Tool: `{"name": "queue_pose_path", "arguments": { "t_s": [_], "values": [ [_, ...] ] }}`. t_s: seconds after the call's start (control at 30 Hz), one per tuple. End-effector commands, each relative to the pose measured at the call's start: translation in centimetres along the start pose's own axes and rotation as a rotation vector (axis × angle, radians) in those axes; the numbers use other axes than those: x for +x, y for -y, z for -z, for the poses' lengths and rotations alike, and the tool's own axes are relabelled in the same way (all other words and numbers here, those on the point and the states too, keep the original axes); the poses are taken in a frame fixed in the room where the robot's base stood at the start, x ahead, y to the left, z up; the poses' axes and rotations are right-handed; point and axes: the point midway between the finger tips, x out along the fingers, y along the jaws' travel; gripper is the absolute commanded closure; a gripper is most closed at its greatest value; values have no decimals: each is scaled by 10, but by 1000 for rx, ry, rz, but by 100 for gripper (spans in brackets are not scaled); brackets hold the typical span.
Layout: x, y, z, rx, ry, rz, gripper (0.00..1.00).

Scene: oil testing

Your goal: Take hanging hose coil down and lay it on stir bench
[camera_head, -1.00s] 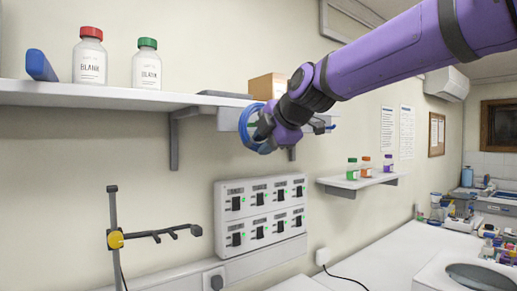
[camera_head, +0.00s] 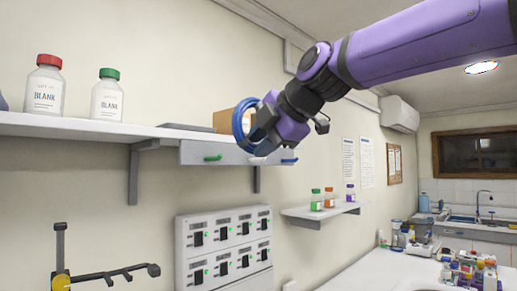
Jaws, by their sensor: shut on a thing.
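The blue hose coil (camera_head: 238,124) is held in my gripper (camera_head: 254,134), in front of the wall shelf's right end. My gripper is shut on the coil, though its fingertips are partly hidden behind the wrist. A hook rail (camera_head: 225,154) with a green, a white and a blue peg is fixed below the shelf. The coil appears above the pegs; I cannot tell whether it is fully apart from the rail. The stir bench cannot be told for certain; a white worktop (camera_head: 385,270) shows at the lower right.
Two BLANK bottles, one red-capped (camera_head: 45,88) and one green-capped (camera_head: 107,98), stand on the long shelf (camera_head: 70,126). A cardboard box (camera_head: 222,120) is behind the coil. A small shelf (camera_head: 322,212) holds several little bottles. A stand with a clamp arm (camera_head: 105,274) is at lower left.

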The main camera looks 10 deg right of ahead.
Motion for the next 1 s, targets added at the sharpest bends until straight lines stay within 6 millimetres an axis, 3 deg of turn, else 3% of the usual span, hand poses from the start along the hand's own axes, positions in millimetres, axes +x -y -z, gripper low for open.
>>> {"name": "queue_pose_path", "arguments": {
  "t_s": [0.27, 1.0],
  "values": [
    [-5, -3, 0, 0, 0, -1, 98],
    [-41, 22, 0, 0, 0, -1, 98]
  ]
}}
